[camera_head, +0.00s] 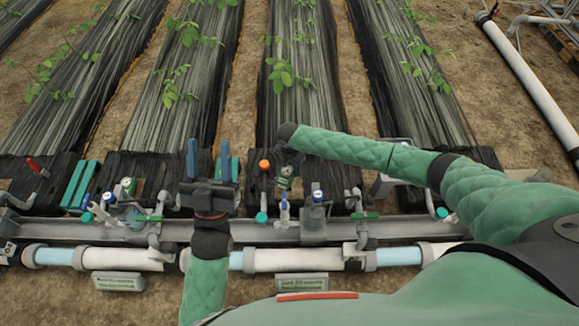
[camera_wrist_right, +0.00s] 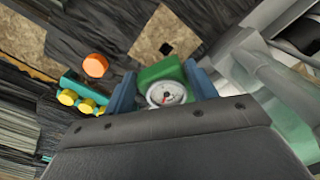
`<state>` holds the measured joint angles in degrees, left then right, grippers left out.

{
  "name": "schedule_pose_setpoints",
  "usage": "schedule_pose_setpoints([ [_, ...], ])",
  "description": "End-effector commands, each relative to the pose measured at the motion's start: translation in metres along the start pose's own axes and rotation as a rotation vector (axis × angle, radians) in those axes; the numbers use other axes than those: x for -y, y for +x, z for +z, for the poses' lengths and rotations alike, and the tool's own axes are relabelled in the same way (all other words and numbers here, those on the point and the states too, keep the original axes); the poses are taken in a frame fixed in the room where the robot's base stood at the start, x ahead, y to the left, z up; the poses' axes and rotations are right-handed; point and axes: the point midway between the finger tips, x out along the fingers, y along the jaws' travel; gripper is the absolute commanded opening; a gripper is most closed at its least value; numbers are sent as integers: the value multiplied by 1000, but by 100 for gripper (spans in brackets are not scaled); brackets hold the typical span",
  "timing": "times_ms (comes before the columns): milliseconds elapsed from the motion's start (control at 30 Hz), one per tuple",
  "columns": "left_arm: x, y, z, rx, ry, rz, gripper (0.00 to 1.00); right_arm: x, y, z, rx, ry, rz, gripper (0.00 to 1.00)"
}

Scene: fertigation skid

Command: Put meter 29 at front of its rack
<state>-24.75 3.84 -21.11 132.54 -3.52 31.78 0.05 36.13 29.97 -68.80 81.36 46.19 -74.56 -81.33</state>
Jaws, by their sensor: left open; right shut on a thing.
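My right gripper (camera_head: 288,166) is shut on a green meter (camera_head: 284,181) with a round white dial, above the skid at the middle of the head view. In the right wrist view the meter (camera_wrist_right: 166,84) sits between the two blue fingers, its dial facing the camera. Its number cannot be read. My left gripper (camera_head: 209,165) is open and empty, its two blue fingers pointing away over the grey rail. Another green meter (camera_head: 128,186) stands further left. Which part is the rack of meter 29 is unclear.
A grey rail (camera_head: 270,232) with valves and fittings runs across, with a white and blue pipe (camera_head: 290,260) in front. An orange knob (camera_head: 264,165) stands close left of the held meter; it also shows in the wrist view (camera_wrist_right: 95,66). Teal bars (camera_head: 80,184) lie at the left.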

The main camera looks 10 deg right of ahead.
Motion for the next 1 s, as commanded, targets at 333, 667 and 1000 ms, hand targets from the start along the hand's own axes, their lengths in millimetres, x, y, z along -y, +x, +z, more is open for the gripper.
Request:
schedule_pose_setpoints([
  [333,0,-13,21,80,-8,-8,49,0,-3,0,0,0,0,32],
  [667,1,-21,39,146,-13,-13,49,0,-5,0,0,0,0,32],
  [1000,2,-26,55,205,-16,-16,49,0,-7,0,0,0,0,32],
])
